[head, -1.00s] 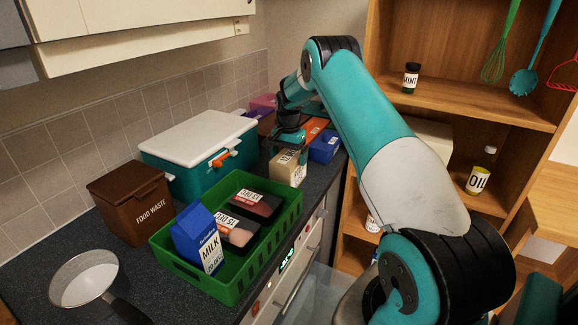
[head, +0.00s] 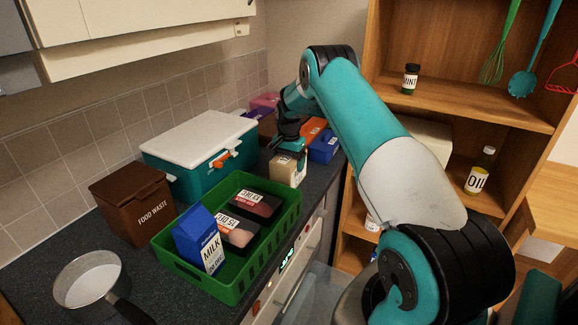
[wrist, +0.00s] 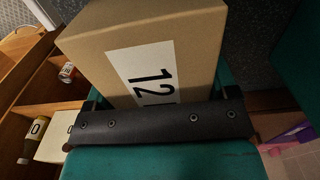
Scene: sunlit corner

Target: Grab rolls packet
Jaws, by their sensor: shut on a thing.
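The packet is a tan, box-shaped pack (head: 287,172) on the dark worktop, behind the green crate. It has a white label, which reads "12" in the wrist view (wrist: 105,45); the rest of the label is hidden. My gripper (head: 291,152) reaches down over its top from above and is shut on it. In the wrist view the gripper's dark bar (wrist: 160,126) crosses in front of the box. I cannot tell whether the packet's base touches the worktop.
A green crate (head: 160,262) holds a milk carton and two packs. A teal cooler (head: 200,180) stands left of the packet, and a blue bin (head: 324,148) stands close behind it. A brown food waste bin (head: 132,205) and a pan (head: 87,278) stand at left.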

